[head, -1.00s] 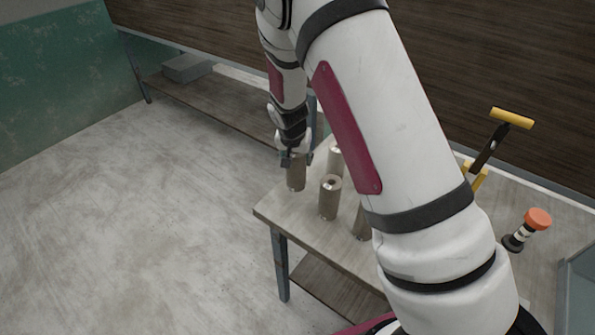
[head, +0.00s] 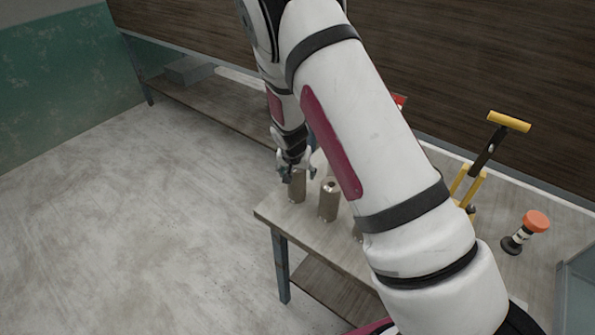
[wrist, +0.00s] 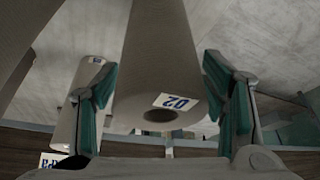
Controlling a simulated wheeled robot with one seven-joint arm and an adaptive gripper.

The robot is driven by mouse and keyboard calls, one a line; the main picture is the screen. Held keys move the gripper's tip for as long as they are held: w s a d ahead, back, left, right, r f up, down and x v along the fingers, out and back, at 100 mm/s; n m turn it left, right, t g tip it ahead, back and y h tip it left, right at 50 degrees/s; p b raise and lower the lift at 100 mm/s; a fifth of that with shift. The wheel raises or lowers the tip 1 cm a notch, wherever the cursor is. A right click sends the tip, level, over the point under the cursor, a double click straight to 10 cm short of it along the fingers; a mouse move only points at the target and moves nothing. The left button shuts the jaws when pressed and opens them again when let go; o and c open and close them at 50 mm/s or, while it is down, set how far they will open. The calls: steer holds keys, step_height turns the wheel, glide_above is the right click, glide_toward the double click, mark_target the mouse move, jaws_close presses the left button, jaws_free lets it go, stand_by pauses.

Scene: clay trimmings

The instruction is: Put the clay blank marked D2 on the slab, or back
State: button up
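The clay blank marked D2 (wrist: 158,60) is a grey-brown cylinder with a hole in its near end and a white label with blue print. In the wrist view it lies between my gripper's green-padded fingers (wrist: 165,95), with narrow gaps visible on both sides. In the head view the blank (head: 297,190) stands upright near the table's left end, directly under my gripper (head: 297,174), which looks open. No slab can be made out; my arm hides much of the table.
Another blank (head: 329,201) stands close on the right. The wrist view shows a labelled blank (wrist: 80,105) beside the left finger. The table's left edge is close.

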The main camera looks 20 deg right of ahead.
steer(key=s+r+n+y, duration=0.1)
steer(key=s+r, duration=0.4)
steer(key=r, duration=0.5)
steer(key=s+r, duration=0.5)
steer(key=r, duration=0.4)
steer(key=s+r+n+y, duration=0.1)
steer(key=s+r, duration=0.5)
steer(key=r, duration=0.4)
steer(key=s+r+n, duration=0.2)
steer(key=s+r, duration=0.2)
steer(key=s, duration=0.5)
steer(key=s+r+n+t, duration=0.1)
steer(key=s+r+n, duration=0.1)
steer(key=s, duration=0.7)
steer(key=shift+s+a+r+t, duration=0.3)
steer(key=shift+a+r, duration=0.05)
steer(key=shift+r, duration=0.55)
steer(key=shift+f, duration=0.1)
steer(key=shift+w+f+b, duration=0.55)
steer(key=shift+w+b, duration=0.15)
steer(key=shift+b, duration=0.1)
